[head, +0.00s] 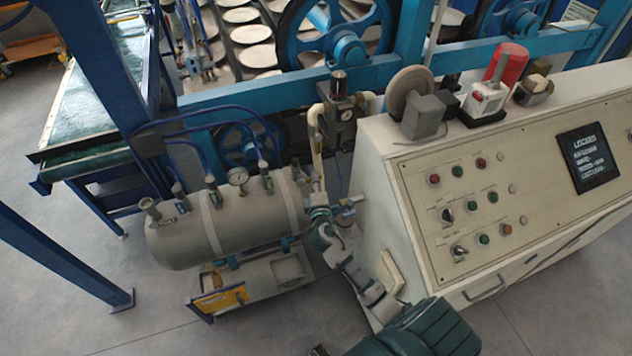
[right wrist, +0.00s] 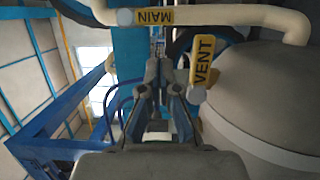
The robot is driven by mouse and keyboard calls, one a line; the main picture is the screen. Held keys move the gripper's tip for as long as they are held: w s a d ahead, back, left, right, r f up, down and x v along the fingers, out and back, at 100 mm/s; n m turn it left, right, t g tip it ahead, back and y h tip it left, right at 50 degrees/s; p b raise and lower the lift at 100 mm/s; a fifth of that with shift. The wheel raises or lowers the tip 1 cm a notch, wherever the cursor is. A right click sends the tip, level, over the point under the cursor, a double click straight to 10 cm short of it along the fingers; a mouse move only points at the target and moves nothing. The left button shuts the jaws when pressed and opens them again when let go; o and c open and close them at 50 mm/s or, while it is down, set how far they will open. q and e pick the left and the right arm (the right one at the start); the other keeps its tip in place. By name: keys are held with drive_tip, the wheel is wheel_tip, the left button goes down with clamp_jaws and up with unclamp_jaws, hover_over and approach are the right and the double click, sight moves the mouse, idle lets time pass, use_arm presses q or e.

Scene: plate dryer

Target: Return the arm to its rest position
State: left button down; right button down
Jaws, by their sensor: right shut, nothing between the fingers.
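My right arm comes up from the bottom of the head view. Its gripper (head: 322,212) is beside the right end of the grey air tank (head: 235,225), close to the pipes and valve fittings there. In the right wrist view the fingers (right wrist: 160,68) are together with nothing between them. A yellow VENT tag (right wrist: 204,62) hangs just right of the fingers, and a yellow MAIN tag (right wrist: 153,17) is above them on a pale pipe (right wrist: 230,14). I cannot tell whether the gripper touches the fittings. My left gripper is not in view.
The cream control console (head: 450,240) stands close to the right of my arm. A pale vertical pipe (head: 316,145) and a regulator (head: 340,105) rise behind the gripper. Blue machine frames (head: 270,95) stand at the back. Open floor (head: 210,335) lies in front of the tank.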

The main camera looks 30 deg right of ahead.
drive_tip(key=shift+v, duration=0.8)
